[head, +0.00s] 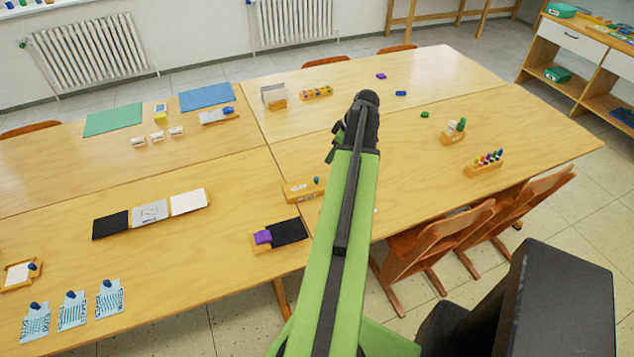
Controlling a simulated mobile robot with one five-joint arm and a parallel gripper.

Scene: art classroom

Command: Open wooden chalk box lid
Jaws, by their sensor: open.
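My green arm reaches out over the table, and its dark end joint hides part of my gripper (333,146). The gripper is open and appears empty, pointing down over the tabletop. A low wooden box (298,191) with a small blue knob-like piece (317,181) sits just left of my arm, below the gripper in the picture. It may be the chalk box; whether its lid is shut cannot be told at this size. My arm may hide its right end. Another wooden box (316,93) with colourful pieces stands farther back, apart from the gripper.
A purple block (263,237) on a tray with a black pad (289,231) lies nearer. Wooden holders with pegs (484,168) and bottles (453,137) stand right. Black, grey and white panels (150,213) lie left. Chairs (440,240) crowd the near right edge.

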